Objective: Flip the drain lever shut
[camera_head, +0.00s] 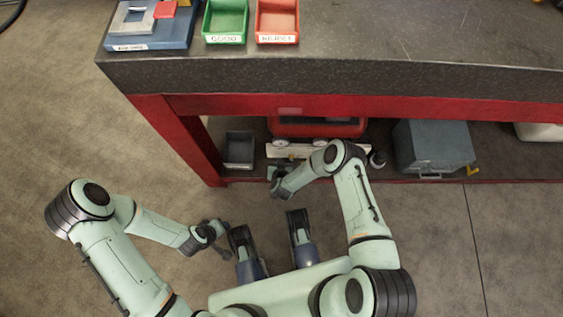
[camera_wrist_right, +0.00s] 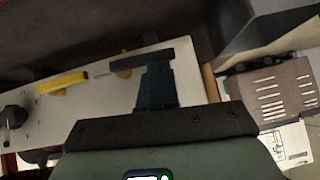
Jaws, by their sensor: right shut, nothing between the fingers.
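A white panel (camera_wrist_right: 115,100) fills the left and middle of the right wrist view. It carries a yellow-handled lever (camera_wrist_right: 62,82) and a black-handled lever (camera_wrist_right: 143,60) with a small yellow hub; I cannot read which is the drain lever. My right gripper (camera_wrist_right: 157,82) is shut and empty, its fingertips overlapping the black handle; whether they touch is unclear. In the head view my right gripper (camera_head: 273,177) is at the lower shelf, in front of the white panel (camera_head: 283,150) below a red machine (camera_head: 318,127). My left gripper (camera_head: 218,228) hangs over the floor, its jaws unclear.
A black knob (camera_wrist_right: 13,117) sits at the panel's left end. A dark bin (camera_head: 239,150) and a grey box (camera_head: 433,146) flank the machine on the shelf. The red bench frame (camera_head: 350,105) is overhead. A brown vented box (camera_wrist_right: 270,90) is at right.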

